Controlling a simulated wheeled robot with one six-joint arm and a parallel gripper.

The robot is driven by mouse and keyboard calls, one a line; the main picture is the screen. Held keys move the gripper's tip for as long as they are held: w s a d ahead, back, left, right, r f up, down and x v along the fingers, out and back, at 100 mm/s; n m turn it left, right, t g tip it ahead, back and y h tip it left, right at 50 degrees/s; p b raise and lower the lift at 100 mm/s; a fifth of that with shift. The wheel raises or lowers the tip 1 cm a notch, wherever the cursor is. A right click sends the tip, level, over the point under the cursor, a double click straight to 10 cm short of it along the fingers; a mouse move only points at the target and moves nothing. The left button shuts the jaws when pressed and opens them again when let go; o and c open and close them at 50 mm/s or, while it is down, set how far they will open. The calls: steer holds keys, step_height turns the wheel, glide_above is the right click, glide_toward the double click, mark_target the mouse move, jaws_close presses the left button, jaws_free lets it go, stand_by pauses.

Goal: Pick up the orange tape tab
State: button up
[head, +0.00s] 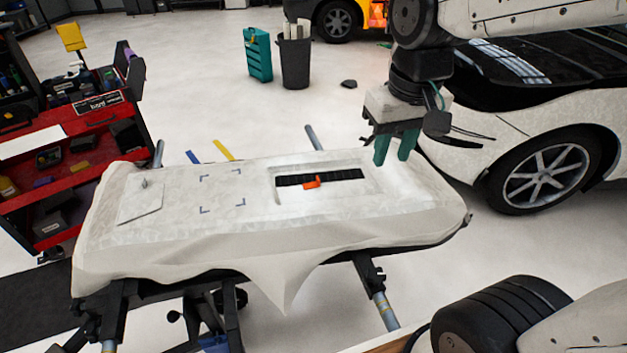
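The orange tape tab (312,182) lies on a dark strip (345,175) set in a recessed rectangle on the white-draped work surface (240,238). It is a small bright orange piece at the strip's near edge. My gripper (393,150) hangs above the right part of the surface, to the right of and higher in the picture than the tab. Its two green fingers point down. A narrow gap shows between them and nothing is seen held there. The gripper is clear of the tab.
Corner marks (222,191) and a small pale plate (141,203) lie to the left on the surface. A red tool cart (85,150) stands at the left. A car (555,120) is at the right. A dark bin (295,62) and teal box (258,55) stand behind.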

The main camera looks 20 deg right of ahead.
steer(key=w+a+f, duration=0.1)
steer(key=w+f, duration=0.4)
steer(key=w, duration=0.7)
glide_toward(318, 178)
steer(key=f, duration=0.5)
steer(key=w+f, duration=0.1)
steer(key=f, duration=0.1)
steer(key=shift+f, duration=0.75)
steer(key=shift+c, duration=0.3)
jaws_close()
